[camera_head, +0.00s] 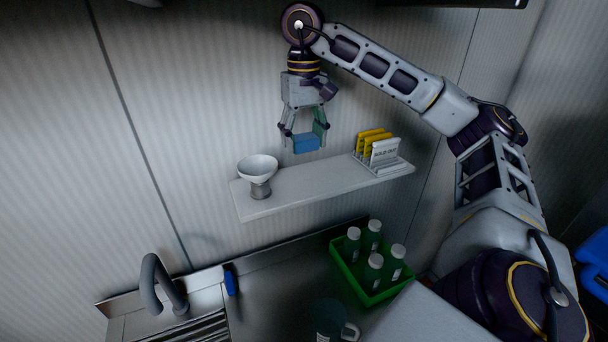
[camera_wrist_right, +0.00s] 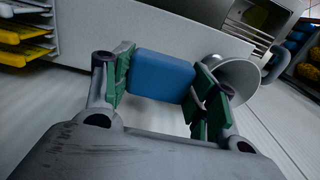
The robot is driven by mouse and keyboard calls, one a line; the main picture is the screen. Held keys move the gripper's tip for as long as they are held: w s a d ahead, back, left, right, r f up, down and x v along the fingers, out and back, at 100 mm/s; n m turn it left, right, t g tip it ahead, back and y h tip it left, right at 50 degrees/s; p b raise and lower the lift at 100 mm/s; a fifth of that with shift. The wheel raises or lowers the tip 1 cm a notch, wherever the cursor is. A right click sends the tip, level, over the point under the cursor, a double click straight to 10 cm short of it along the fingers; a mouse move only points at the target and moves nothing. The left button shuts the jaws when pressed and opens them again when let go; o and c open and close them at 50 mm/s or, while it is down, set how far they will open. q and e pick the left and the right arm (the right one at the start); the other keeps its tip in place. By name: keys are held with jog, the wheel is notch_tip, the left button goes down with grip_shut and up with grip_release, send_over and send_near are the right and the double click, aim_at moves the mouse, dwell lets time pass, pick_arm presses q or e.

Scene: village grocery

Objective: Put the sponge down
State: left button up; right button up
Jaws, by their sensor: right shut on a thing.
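The sponge is a blue block (camera_head: 306,143) held between the fingers of my right gripper (camera_head: 304,138). The gripper points down, and the sponge appears a little above the wall shelf (camera_head: 318,185), between the white bowl and the card holder. In the right wrist view the blue sponge (camera_wrist_right: 162,76) sits between the green finger pads of my right gripper (camera_wrist_right: 160,88). Whether the sponge touches the shelf is hard to tell, but it looks apart from it. My left gripper is not in view.
A white footed bowl (camera_head: 259,174) stands at the shelf's left end, and a holder with yellow and white cards (camera_head: 380,151) at its right end. The shelf between is bare. Below are a faucet (camera_head: 160,284), a blue-handled tool (camera_head: 231,283) and a green crate (camera_head: 373,292) of bottles.

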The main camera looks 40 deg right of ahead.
aim_at(304, 183)
jog(key=shift+a+f, duration=0.1)
jog(key=shift+f, duration=2.2)
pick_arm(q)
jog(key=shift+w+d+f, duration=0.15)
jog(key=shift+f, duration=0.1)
pick_arm(e)
jog(key=shift+f, duration=0.5)
pick_arm(q)
jog(key=shift+b, duration=0.35)
pick_arm(e)
jog(key=shift+f, duration=0.15)
jog(key=shift+f+b, duration=0.3)
jog(key=shift+f, duration=0.35)
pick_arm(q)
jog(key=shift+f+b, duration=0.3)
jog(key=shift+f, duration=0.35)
pick_arm(e)
jog(key=shift+f, duration=1.2)
